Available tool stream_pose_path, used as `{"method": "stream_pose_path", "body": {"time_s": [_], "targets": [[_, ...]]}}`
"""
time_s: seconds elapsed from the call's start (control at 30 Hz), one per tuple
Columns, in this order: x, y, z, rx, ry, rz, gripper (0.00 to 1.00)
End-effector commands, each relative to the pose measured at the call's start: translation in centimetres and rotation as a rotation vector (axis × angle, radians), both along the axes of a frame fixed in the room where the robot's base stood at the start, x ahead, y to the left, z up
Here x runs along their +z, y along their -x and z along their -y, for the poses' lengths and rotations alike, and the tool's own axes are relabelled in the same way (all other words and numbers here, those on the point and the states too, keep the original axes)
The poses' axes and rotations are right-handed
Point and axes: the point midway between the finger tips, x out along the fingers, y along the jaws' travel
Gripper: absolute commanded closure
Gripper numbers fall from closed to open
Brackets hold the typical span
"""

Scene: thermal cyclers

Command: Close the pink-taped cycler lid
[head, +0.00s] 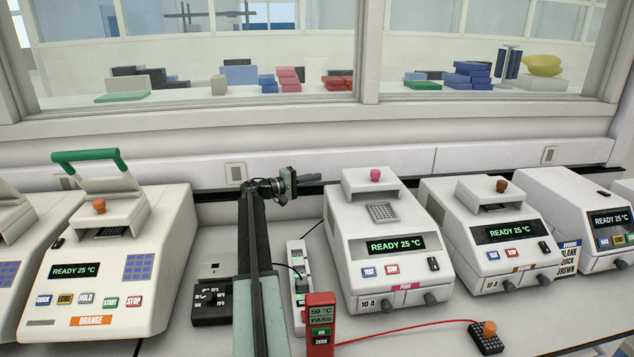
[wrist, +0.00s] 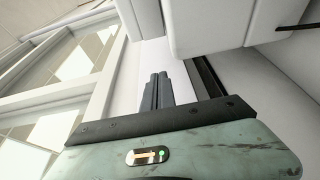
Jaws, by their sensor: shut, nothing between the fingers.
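The pink-taped cycler (head: 392,258) is a white machine right of centre in the head view, with a pink label on its lower front and a green "READY 25 °C" display. Its lid (head: 352,182), with a pink knob (head: 375,175), stands raised at the back, and the grey well block (head: 382,212) shows uncovered. My gripper (head: 318,178) is shut and empty, left of the raised lid and apart from it, pointing right. In the wrist view its closed fingers (wrist: 157,90) point at a white wall, with white casing at upper right; I cannot tell which part this is.
An orange-labelled cycler (head: 115,260) with a green handle stands left; a brown-knobbed cycler (head: 490,235) stands close on the right. A window ledge runs behind the bench.

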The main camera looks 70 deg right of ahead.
Motion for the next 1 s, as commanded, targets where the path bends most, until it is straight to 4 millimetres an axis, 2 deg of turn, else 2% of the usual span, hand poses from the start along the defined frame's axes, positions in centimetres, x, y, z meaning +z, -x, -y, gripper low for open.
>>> {"method": "stream_pose_path", "body": {"time_s": [0.33,0.43,0.6,1.0], "targets": [[0.0,5.4,5.4,-0.001,0.000,0.000,1.00],[0.0,6.2,3.4,0.002,0.000,0.000,1.00],[0.0,6.8,1.8,0.002,0.000,0.000,1.00],[0.0,6.9,1.5,0.003,0.000,0.000,1.00]]}}
